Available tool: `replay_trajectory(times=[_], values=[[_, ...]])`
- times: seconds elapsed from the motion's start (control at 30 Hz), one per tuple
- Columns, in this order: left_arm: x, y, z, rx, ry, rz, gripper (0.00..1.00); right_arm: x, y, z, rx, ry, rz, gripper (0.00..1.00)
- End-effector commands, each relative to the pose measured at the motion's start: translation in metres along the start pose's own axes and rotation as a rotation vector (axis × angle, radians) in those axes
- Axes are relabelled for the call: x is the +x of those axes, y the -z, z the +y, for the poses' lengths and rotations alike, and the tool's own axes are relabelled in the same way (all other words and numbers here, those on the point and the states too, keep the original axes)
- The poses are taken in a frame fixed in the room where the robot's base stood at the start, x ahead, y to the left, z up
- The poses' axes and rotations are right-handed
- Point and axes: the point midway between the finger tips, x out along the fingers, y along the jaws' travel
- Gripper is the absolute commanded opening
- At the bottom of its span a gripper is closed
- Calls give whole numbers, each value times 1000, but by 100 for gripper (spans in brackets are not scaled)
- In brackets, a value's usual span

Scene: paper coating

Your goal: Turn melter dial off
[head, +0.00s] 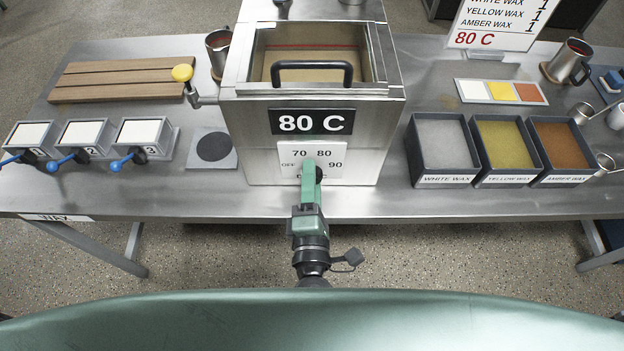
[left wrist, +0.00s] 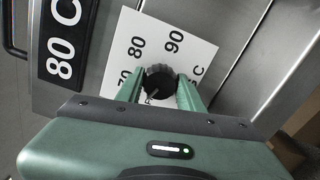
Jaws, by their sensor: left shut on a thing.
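The melter (head: 245,160) is a steel box in the middle of the table, with an 80 C display (head: 312,121) on its front. Below the display is a white dial plate (head: 333,160) marked OFF, 70, 80 and 90. My left gripper (head: 311,172) reaches up to the plate and hides the dial in the head view. In the left wrist view the black ribbed dial (left wrist: 158,82) sits between the fingertips of my left gripper (left wrist: 160,90), which is shut on it. I cannot clearly tell which mark the dial points to. My right gripper is not in view.
Numbered molds (head: 142,132) and a dark round pad (head: 213,147) stand to the left. White, yellow and amber wax bins (head: 444,180) stand to the right. The table front beside my arm is clear.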

Motion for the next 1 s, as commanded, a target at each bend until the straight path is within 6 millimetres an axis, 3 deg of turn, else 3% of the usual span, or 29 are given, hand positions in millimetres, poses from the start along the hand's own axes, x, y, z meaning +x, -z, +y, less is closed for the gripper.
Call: replay_trajectory(times=[0.5,1.0], values=[[0,1,-2,-331,3,1,0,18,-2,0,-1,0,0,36],[-1,0,-2,-389,4,1,0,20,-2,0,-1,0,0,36]])
